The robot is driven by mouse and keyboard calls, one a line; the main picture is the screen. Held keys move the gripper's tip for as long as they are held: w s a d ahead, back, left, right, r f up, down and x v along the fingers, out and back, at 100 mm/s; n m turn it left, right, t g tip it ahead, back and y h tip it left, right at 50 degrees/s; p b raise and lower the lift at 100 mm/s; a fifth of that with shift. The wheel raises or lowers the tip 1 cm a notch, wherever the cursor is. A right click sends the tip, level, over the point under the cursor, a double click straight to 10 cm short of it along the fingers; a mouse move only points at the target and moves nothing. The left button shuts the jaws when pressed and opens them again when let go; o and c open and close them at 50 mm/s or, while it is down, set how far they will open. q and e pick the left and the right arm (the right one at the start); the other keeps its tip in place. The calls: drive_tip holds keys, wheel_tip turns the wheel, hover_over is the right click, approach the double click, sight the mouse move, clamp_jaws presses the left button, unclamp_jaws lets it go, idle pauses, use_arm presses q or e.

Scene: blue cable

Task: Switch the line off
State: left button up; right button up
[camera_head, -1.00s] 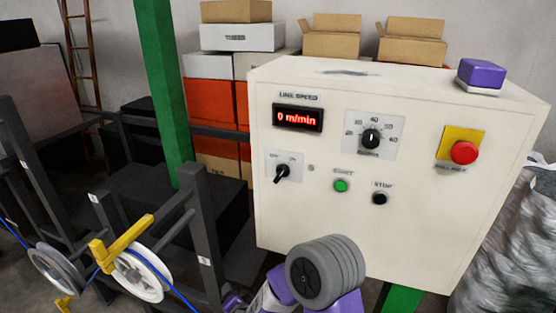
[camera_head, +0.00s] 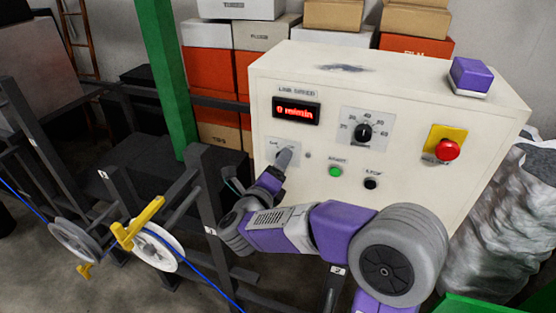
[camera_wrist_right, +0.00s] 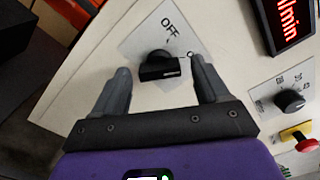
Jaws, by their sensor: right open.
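The OFF/ON switch plate (camera_head: 274,150) is on the left of the cream control cabinet's front. In the right wrist view the black switch knob (camera_wrist_right: 159,67) shows a pale mark at its right end, on the ON side, away from the OFF label (camera_wrist_right: 170,22). The red line speed display (camera_head: 296,111) reads 0 m/min. My left gripper is out of view.
The cabinet also has a speed dial (camera_head: 364,132), a green start button (camera_head: 335,171), a black stop button (camera_head: 370,183) and a red emergency button (camera_head: 447,150). A purple-topped block (camera_head: 471,76) sits on top. A green post (camera_head: 162,75) and spool frame with blue cable (camera_head: 205,282) stand left.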

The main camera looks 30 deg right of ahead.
drive_tip(key=shift+w+d, duration=0.35)
drive_tip(key=shift+d, duration=0.05)
drive_tip(key=c, duration=1.1)
drive_tip(key=shift+o, duration=0.2)
